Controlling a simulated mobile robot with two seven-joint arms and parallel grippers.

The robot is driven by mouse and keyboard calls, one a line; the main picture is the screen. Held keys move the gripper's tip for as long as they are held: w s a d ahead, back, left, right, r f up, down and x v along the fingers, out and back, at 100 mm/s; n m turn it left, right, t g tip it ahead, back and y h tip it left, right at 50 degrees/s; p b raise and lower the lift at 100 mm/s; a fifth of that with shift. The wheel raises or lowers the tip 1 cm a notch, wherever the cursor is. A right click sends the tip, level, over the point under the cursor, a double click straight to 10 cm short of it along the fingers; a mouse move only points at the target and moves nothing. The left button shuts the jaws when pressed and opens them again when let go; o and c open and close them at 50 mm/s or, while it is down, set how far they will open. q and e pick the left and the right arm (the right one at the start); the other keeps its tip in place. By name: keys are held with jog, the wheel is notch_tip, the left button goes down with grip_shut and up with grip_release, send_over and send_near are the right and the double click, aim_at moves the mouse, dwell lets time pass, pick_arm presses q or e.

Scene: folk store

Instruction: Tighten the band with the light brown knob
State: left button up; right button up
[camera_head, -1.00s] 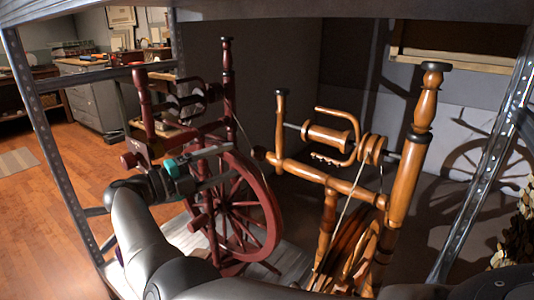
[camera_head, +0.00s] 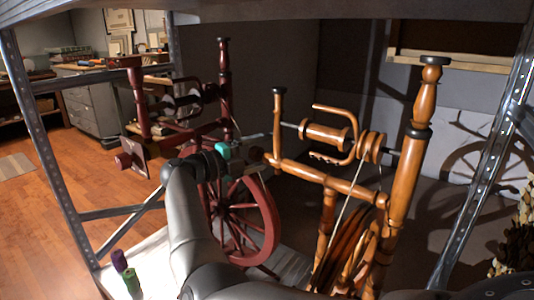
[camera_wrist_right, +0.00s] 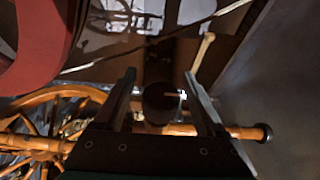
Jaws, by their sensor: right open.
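The light brown spinning wheel (camera_head: 318,175) stands on the right of the shelf, with a band running down from its bobbin. Its light brown knob (camera_head: 272,159) is at the left end of the slanted crossbar, partly hidden by my gripper. My right gripper (camera_head: 262,146) reaches it from the left and is open. In the right wrist view, a dark, shaded round knob (camera_wrist_right: 162,103) shows between the two spread fingers, with an orange-brown bar behind it. I cannot tell whether a finger touches it. My left gripper is not in view.
A dark red spinning wheel (camera_head: 262,222) stands close on the left, behind my right arm. Metal shelf posts (camera_head: 45,150) frame both sides. A purple bottle (camera_head: 119,260) and a green bottle (camera_head: 132,280) stand at the front left. A grey wall is close behind.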

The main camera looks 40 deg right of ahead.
grip_shut()
dwell(0.7)
